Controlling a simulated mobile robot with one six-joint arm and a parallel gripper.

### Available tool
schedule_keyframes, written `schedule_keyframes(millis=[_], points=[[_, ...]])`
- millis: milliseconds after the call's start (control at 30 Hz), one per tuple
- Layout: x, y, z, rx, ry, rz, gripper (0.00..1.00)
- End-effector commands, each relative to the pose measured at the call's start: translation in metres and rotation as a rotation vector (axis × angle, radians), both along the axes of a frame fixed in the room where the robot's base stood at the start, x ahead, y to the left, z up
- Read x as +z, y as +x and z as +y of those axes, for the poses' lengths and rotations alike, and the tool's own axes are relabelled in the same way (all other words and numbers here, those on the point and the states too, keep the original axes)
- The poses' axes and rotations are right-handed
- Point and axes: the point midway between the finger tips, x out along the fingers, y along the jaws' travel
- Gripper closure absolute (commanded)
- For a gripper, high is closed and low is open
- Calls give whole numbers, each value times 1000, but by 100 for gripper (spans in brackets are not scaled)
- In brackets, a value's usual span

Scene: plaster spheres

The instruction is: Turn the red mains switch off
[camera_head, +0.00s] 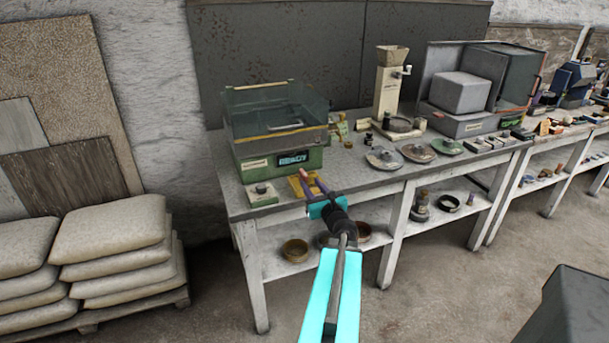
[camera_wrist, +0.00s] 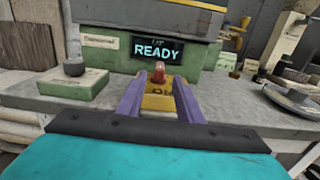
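The red switch (camera_wrist: 159,72) is a small upright red knob on a yellow box (camera_wrist: 158,102) in the wrist view. The yellow box also shows in the head view (camera_head: 296,189), at the front edge of the bench. My gripper (camera_wrist: 160,82) has two purple fingers, spread apart and empty. The red switch appears between and just beyond the fingertips. I cannot tell whether they touch it. In the head view, my gripper (camera_head: 308,178) covers part of the yellow box. Behind is the green machine (camera_wrist: 205,58), its display (camera_wrist: 158,49) reading READY.
A green box with a dark knob (camera_wrist: 85,84) sits left of the yellow box. Round lidded dishes (camera_head: 384,158) and a hopper device (camera_head: 391,85) stand to the right on the bench (camera_head: 345,172).

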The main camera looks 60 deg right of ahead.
Motion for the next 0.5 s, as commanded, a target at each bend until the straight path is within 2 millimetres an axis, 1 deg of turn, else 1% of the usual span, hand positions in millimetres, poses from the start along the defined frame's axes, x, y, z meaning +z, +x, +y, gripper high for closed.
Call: schedule_keyframes(millis=[33,500], points=[[1,5,-5,0,0,0,67],[0,41,-32,0,-1,-1,67]])
